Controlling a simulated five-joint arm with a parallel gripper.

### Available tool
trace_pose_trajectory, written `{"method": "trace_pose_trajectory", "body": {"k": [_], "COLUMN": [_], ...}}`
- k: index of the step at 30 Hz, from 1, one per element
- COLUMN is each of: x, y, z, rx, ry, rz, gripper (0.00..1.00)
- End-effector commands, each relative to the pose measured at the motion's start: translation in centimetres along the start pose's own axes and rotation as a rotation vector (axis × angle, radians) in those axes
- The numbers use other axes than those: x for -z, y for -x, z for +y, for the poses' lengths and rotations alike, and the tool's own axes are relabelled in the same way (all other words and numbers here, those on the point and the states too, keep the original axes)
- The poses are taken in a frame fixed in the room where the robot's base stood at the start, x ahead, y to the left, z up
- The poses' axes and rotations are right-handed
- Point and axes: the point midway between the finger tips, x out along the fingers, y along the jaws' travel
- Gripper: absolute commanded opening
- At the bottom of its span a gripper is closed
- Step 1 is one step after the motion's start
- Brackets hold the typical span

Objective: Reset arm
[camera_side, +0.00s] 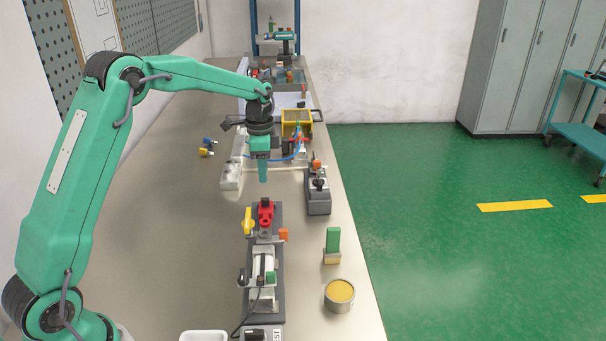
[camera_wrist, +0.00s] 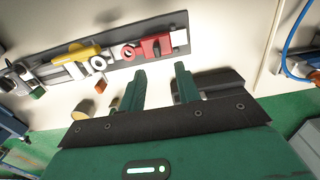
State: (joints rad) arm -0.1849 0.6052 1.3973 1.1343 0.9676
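My green arm bends over the bench, with my gripper (camera_side: 263,178) pointing down above it. In the wrist view, the two green fingers of my gripper (camera_wrist: 159,76) stand apart with nothing between them. A dark fixture rail (camera_side: 248,275) with a red clamp (camera_side: 266,211) and a yellow lever (camera_side: 248,221) lies nearer the side camera than my gripper. The rail also shows across the top left of the wrist view (camera_wrist: 165,22), clear of the fingertips. In the wrist view, the fingers partly hide a dark grey block (camera_wrist: 225,78).
A grey clamp block (camera_side: 318,203), a green block on a wooden base (camera_side: 333,241) and a tin with yellow contents (camera_side: 339,294) stand along the right bench edge. A yellow frame (camera_side: 297,117) and blue hose (camera_side: 287,158) lie behind my gripper. The left bench is mostly clear.

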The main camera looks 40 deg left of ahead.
Motion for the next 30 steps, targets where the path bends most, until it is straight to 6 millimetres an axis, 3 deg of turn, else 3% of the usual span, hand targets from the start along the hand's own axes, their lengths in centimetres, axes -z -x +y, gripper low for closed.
{"method": "trace_pose_trajectory", "body": {"k": [5, 11, 21, 30], "x": [-0.1, -0.6, -2.6, -5.0], "y": [1.0, 3.7, 9.0, 12.2], "z": [0.6, 2.6, 8.0, 13.2], "rx": [0.012, 0.04, 0.103, 0.146], "ry": [0.017, 0.073, 0.218, 0.348], "rz": [0.009, 0.031, 0.099, 0.171], "gripper": [0.33, 0.33, 0.33, 0.33]}}
